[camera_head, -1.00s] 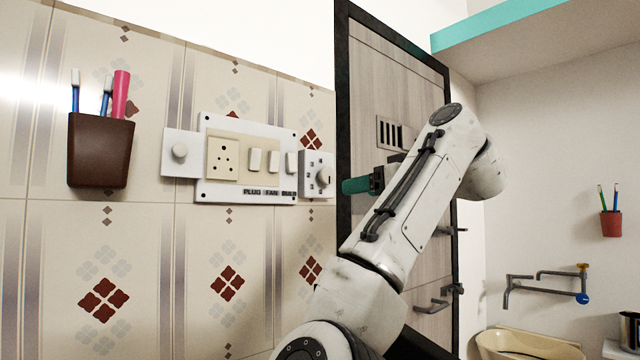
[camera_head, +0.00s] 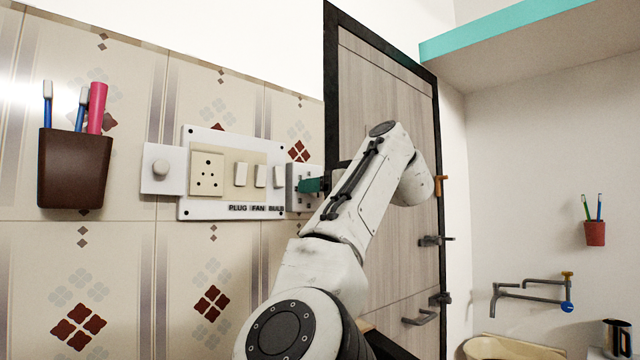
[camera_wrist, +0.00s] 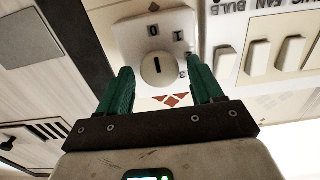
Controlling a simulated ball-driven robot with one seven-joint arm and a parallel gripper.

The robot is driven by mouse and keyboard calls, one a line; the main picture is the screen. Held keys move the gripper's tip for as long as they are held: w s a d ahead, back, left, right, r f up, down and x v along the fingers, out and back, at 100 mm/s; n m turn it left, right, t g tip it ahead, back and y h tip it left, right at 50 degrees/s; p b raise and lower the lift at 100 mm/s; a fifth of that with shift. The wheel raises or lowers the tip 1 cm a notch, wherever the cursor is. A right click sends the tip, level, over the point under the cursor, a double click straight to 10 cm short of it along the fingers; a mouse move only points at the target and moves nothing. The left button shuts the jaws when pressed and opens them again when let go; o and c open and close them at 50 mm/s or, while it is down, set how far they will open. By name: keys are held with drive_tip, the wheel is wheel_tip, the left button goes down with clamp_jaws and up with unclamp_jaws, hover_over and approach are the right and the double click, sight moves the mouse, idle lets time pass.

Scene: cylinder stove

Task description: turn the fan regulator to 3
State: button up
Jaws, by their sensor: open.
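The fan regulator is a white square plate (camera_head: 292,190) with a round knob, at the right end of the switchboard. My green fingers hide most of its knob in the head view. In the wrist view, turned upside down, the round knob (camera_wrist: 152,68) shows a dark line mark that is about vertical. Printed figures stand around it, among them 0, 1 and 3. My gripper (camera_wrist: 161,73) is open, with one green finger on each side of the knob in the picture. I cannot tell whether they touch it. It also shows in the head view (camera_head: 312,185).
The switchboard (camera_head: 228,209) holds a socket (camera_head: 207,174) and several switches, labelled PLUG, FAN and BULB. A brown toothbrush cup (camera_head: 75,170) hangs further left. A tall wooden door (camera_head: 390,240) stands right behind my arm.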

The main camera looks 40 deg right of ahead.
drive_tip(key=shift+w, duration=0.25)
drive_tip(key=c, duration=1)
